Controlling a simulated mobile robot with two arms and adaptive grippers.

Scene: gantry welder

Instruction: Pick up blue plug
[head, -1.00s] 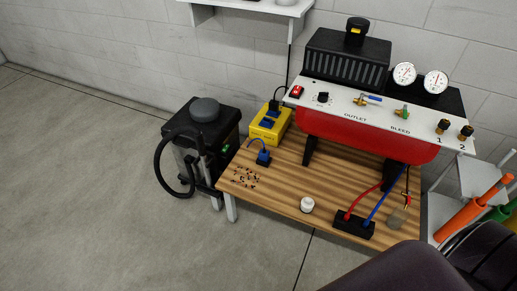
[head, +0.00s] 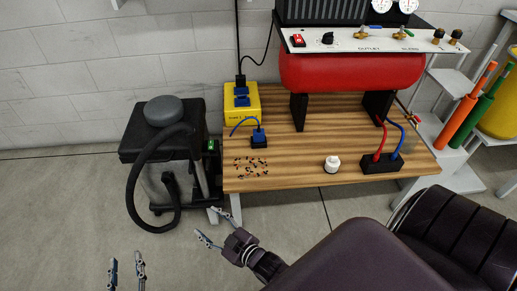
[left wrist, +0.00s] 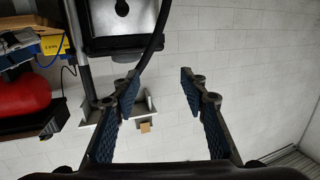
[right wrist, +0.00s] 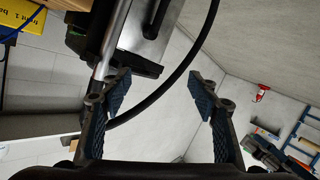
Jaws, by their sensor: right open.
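A blue plug (head: 259,136) with a blue cord sits upright in a small black block on the left part of the wooden bench. The cord loops left toward a yellow box (head: 233,117) that carries further blue parts (head: 241,96). My right gripper (head: 212,225) is open and empty, in front of the bench's left front corner and apart from the plug. My left gripper (head: 126,262) is open and empty, low at the left over the floor. Both wrist views show spread fingers with nothing between them, at the left (left wrist: 158,92) and right (right wrist: 156,92).
A black vacuum-like machine (head: 165,145) with a hose stands left of the bench (head: 300,175). Small coloured bits (head: 252,168) lie before the plug. A white knob-like piece (head: 332,163) and a black block (head: 381,163) with red and blue leads stand right. A red tank (head: 350,72) stands behind.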

